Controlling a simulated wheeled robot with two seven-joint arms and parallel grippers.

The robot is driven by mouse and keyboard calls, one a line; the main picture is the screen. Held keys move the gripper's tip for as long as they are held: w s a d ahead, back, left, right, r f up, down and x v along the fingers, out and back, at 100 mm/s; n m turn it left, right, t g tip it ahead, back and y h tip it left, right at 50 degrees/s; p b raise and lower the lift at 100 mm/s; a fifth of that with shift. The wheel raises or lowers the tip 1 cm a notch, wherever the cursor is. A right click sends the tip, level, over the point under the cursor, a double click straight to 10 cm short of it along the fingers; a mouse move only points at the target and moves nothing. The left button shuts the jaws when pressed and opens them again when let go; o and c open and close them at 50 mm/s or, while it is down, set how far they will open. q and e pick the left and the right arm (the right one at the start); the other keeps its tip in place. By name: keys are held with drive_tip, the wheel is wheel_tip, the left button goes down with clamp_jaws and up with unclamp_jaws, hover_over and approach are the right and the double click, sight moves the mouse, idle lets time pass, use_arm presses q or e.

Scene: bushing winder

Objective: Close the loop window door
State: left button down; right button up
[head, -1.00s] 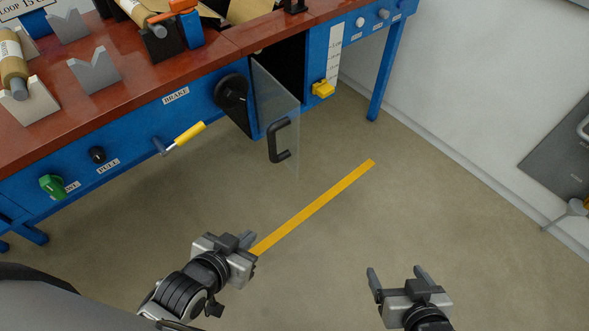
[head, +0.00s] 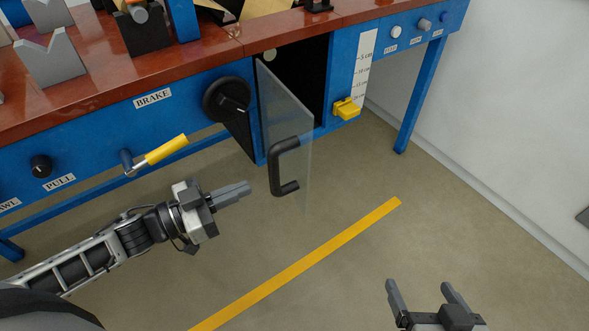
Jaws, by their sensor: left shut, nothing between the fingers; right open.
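The loop window door (head: 290,122) is a clear panel with a black handle (head: 278,167). It stands open, swung out from the dark opening (head: 299,78) in the blue bench front. My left gripper (head: 247,187) is shut and empty, in front of the bench, just left of the handle and pointing toward it. A small gap seems to lie between the fingertips and the handle. My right gripper (head: 424,287) is open and empty, low in the picture over the floor, well away from the door.
A black brake knob (head: 227,99) and a yellow-handled crank (head: 160,152) stick out of the bench front left of the door. A yellow pointer (head: 347,108) sits by a scale to the right. The floor with a yellow stripe (head: 310,261) is clear.

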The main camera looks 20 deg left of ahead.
sight(307, 162)
use_arm(q)
drive_tip(key=x, duration=1.2)
drive_tip(key=shift+w+d+b, duration=0.15)
drive_tip(key=shift+d+b, duration=0.05)
drive_tip(key=shift+b, duration=0.15)
drive_tip(key=shift+r, duration=0.1)
